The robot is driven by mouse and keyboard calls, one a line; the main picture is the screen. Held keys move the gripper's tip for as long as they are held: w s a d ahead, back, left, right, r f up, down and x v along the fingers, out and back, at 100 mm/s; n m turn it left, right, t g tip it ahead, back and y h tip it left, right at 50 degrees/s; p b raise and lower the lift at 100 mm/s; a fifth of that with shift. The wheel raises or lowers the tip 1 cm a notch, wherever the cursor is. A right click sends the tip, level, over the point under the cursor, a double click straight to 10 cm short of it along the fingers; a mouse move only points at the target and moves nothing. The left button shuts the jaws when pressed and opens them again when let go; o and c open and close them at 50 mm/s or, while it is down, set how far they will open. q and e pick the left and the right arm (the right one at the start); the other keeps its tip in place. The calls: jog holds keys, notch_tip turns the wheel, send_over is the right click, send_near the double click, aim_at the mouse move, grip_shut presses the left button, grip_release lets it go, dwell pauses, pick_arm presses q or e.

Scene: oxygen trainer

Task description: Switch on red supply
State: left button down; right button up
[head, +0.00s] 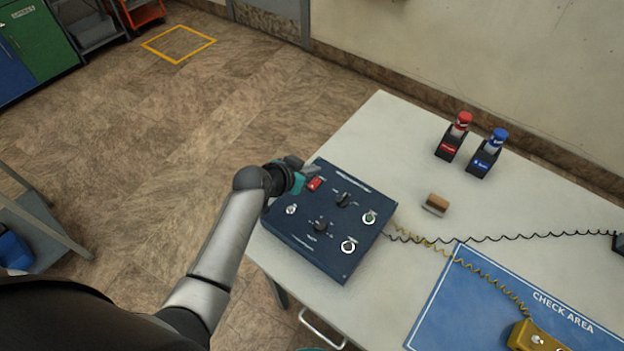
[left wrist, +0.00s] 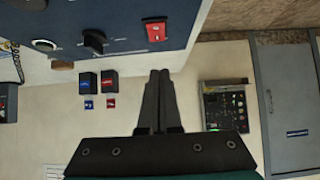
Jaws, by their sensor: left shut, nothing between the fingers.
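The dark blue control panel (head: 330,225) lies on the near left part of the white table. Its red switch (head: 314,184) sits at the panel's far left corner, with black knobs and round sockets around it. The red switch also shows at the top of the left wrist view (left wrist: 156,30). My left gripper (head: 296,168) is beside the red switch, just off the panel's corner. In the left wrist view its fingers (left wrist: 159,80) are shut together and empty, apart from the switch. I cannot tell whether the switch is on. My right gripper is not in view.
A red-capped item (head: 457,134) and a blue-capped item (head: 489,152) stand in black holders at the back. A brown block (head: 436,204) lies mid-table. Coiled cords cross toward a blue check-area mat (head: 480,300) and a yellow box (head: 535,338).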

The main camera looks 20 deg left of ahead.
aim_at(312, 185)
pick_arm(q)
jog(key=shift+w+d+f+b, duration=0.15)
jog(key=shift+f+b, duration=0.15)
jog(key=shift+f, duration=0.7)
jog(key=shift+w+a+f+b, duration=0.1)
jog(key=shift+f+b, duration=0.15)
jog(key=shift+f, duration=0.75)
jog(key=shift+w+d+f, duration=0.1)
jog(key=shift+w+f, duration=0.05)
jog(key=shift+f, duration=0.15)
jog(key=shift+r, duration=0.1)
jog(key=shift+w+d+r, duration=0.15)
jog(key=shift+w+d, duration=0.15)
jog(key=shift+w, duration=0.4)
